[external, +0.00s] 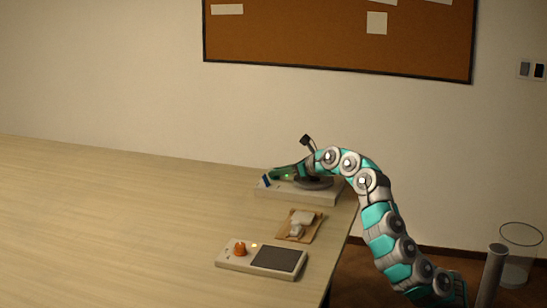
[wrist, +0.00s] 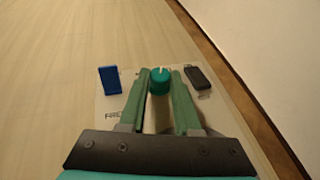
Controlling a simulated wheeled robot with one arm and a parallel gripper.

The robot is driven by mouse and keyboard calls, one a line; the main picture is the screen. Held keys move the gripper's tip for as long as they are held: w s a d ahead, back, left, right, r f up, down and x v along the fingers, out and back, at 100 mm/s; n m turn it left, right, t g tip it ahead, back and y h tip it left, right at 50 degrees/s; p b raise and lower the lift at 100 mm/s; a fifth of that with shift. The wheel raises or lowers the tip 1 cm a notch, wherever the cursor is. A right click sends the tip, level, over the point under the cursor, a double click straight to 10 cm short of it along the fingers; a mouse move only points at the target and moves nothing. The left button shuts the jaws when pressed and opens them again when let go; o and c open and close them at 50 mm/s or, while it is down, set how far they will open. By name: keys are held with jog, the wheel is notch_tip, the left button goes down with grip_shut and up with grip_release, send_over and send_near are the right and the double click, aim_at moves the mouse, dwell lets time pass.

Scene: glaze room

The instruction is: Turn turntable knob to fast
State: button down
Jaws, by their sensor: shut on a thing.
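The turntable (external: 330,196) is a pale, low box with a dark round plate (external: 313,183), near the right edge of the table. In the wrist view a round teal knob (wrist: 160,83) sits on the pale panel (wrist: 103,112), with a light pointer mark pointing nearly straight up in the picture. The green fingers of my gripper (wrist: 160,88) are shut on the knob, one on each side. The lettering on the panel is partly hidden by the left finger and cannot be read in full. In the external view my gripper (external: 275,175) reaches over the turntable and hides the knob.
A blue block (wrist: 109,80) is left of the knob and a black piece (wrist: 199,77) right of it, both close to my fingers. A tray (external: 287,238) with white items and a device with an orange knob (external: 240,249) stand nearer. The table's left is clear.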

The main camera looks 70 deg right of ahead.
jog(key=c, duration=0.6)
grip_release()
jog(key=shift+p+v, duration=0.3)
jog(key=shift+v, duration=3.6)
